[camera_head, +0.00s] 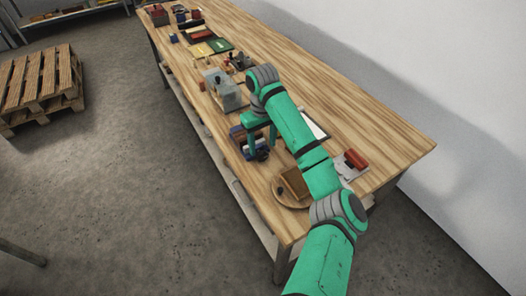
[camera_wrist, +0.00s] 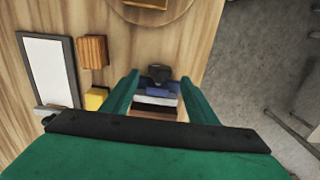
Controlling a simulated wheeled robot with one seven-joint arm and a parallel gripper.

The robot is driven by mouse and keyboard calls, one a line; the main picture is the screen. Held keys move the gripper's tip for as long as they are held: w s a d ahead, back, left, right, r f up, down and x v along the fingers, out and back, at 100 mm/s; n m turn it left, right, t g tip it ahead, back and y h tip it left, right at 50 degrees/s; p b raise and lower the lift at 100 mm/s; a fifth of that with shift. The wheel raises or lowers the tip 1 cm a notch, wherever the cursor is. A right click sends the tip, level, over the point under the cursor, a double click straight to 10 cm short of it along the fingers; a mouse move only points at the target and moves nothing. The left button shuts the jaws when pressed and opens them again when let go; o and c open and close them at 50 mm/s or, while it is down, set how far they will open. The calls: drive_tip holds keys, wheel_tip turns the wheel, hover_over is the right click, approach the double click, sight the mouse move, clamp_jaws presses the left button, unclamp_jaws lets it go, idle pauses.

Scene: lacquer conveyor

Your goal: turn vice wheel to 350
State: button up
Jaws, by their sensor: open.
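A small blue and dark vice-like block (camera_head: 238,133) sits near the table's front edge, partly hidden by my arm. In the wrist view it (camera_wrist: 157,91) shows blue, white and dark bands. A black knob-like wheel (camera_wrist: 158,73) stands at its end; it also shows in the head view (camera_head: 262,154). Any scale or mark on the wheel is too small to read. My gripper (camera_wrist: 159,77) is open, with its green fingers on either side of the vice and wheel in the picture. I cannot tell whether they touch. In the head view my gripper (camera_head: 260,132) is just above the vice.
A grey machine (camera_head: 222,90) stands farther along the wooden table (camera_head: 370,125). A round wooden board (camera_head: 290,203) and a red-topped device (camera_head: 352,162) are nearer. A framed white panel (camera_wrist: 46,70), wooden block (camera_wrist: 93,51) and yellow block (camera_wrist: 96,98) lie left in the wrist view.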

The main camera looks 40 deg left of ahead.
sight(263, 152)
drive_tip(key=shift+f, duration=2.25)
drive_tip(key=c, duration=1)
